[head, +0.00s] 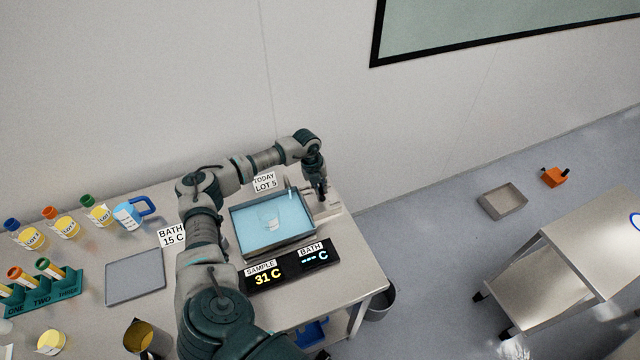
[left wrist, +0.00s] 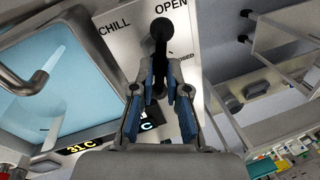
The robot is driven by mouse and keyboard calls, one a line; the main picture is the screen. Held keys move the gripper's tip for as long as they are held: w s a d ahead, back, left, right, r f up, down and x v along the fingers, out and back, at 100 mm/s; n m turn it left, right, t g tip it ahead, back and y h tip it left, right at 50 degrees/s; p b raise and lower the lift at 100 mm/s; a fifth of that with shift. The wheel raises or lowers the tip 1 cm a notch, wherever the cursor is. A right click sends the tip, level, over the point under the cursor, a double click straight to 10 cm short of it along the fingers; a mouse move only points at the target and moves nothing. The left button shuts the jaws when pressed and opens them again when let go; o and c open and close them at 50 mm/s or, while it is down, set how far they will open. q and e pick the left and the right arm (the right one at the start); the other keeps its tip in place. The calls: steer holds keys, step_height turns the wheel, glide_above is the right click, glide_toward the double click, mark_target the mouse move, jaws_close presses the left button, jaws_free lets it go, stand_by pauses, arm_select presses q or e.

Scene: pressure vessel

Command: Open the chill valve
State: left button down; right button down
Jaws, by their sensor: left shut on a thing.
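The chill valve's white plate (left wrist: 130,45) shows in the left wrist view, with the words CHILL and OPEN and a partly hidden CLOSED label. Its black lever (left wrist: 160,30) runs down from a round end into my left gripper (left wrist: 159,80). The gripper's blue-padded fingers are shut on the lever. In the head view my left gripper (head: 322,192) is at the right end of the blue bath (head: 233,222), over the valve fitting (head: 330,210). The arm and gripper hide most of the valve there. My right gripper is not in view.
A display (head: 290,267) in front of the bath reads SAMPLE 31 C and BATH dashes. A grey tray (head: 135,277), a blue-handled jug (head: 132,213), labelled jars and a green tube rack (head: 45,285) stand at left. A metal cart (head: 560,260) stands apart at right.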

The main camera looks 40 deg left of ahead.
arm_select(q)
steer(key=shift+n+y+p, duration=0.3)
steer(key=shift+n+p, duration=0.35)
steer(key=shift+n, duration=1.05)
steer(key=shift+w+r+n, duration=0.1)
steer(key=shift+n, duration=0.2)
steer(key=c, duration=1.2)
jaws_free()
steer(key=shift+a, duration=0.1)
steer(key=shift+r, duration=0.1)
steer(key=r, duration=0.3)
steer(key=s+r, duration=0.1)
steer(key=r, duration=0.3)
steer(key=s+a+r, duration=0.1)
steer(key=r, duration=0.3)
steer(key=shift+a+r, duration=0.1)
